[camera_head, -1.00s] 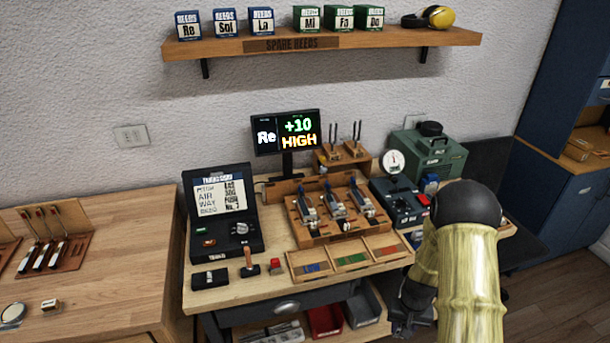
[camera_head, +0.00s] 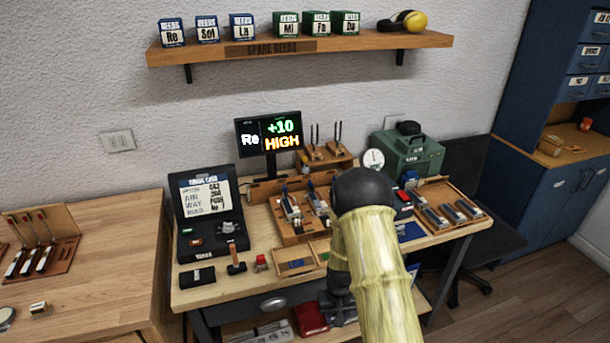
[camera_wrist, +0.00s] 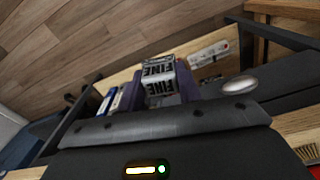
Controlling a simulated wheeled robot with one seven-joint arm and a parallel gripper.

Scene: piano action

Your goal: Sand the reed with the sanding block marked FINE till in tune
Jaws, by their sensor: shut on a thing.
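My gripper (camera_wrist: 158,98) is shut on a sanding block (camera_wrist: 160,72) marked FINE, seen between its purple fingertips in the wrist view. In the head view my arm reaches down in front of the workbench, and my gripper (camera_head: 338,300) is low near the bench's front edge, with the block hidden there. The reed fixture (camera_head: 288,212) stands mid-bench, partly covered by my arm, and I cannot single out the reed in it. The display (camera_head: 268,133) reads Re, +10, HIGH.
A tuning case (camera_head: 208,215) stands open on the left of the bench. A divided tray (camera_head: 297,262) lies at the front edge, partly hidden. A green machine (camera_head: 412,153) and a tray of tools (camera_head: 450,210) are on the right. A shelf (camera_head: 300,49) hangs above.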

